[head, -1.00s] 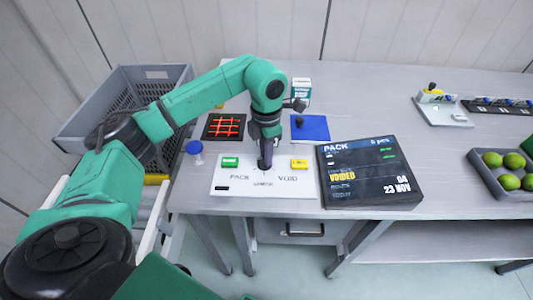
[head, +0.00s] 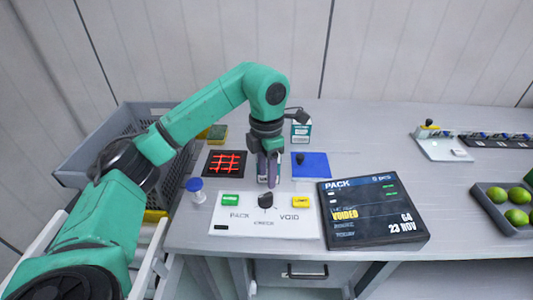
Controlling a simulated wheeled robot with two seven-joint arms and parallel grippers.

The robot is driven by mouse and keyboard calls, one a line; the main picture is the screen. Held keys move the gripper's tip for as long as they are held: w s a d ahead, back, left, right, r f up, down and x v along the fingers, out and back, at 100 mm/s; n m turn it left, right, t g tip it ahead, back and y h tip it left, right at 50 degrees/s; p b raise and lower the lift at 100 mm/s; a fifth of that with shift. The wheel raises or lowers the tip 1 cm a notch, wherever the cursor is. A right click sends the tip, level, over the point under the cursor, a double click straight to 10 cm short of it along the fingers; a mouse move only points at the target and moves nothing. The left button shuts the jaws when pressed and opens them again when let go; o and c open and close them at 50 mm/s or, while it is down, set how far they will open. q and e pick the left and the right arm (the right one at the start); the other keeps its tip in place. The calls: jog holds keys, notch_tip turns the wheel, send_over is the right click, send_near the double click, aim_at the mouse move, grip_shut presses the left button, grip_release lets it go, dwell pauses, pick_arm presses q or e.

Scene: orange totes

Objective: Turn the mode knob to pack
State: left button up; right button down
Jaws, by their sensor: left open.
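The black mode knob (head: 265,201) stands on a white panel (head: 252,230), between the printed words PACK on the left and VOID on the right. The knob's exact pointing direction is too small to tell. My left gripper (head: 269,184) points down just behind and above the knob, open and apart from it. The dark display (head: 373,212) right of the panel reads PACK at its top and VOIDED below. My right gripper is out of view.
A blue mat (head: 318,167) and a black square with a red grid (head: 224,163) lie behind the panel. A blue-capped jar (head: 196,190) is at the left. A grey crate (head: 85,165) stands beyond the table's left edge. A tray (head: 496,222) of green fruit is at far right.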

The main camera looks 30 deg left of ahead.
pick_arm(q)
notch_tip(320, 180, up, 8)
jog(key=p, duration=0.2)
jog(key=shift+f, duration=0.15)
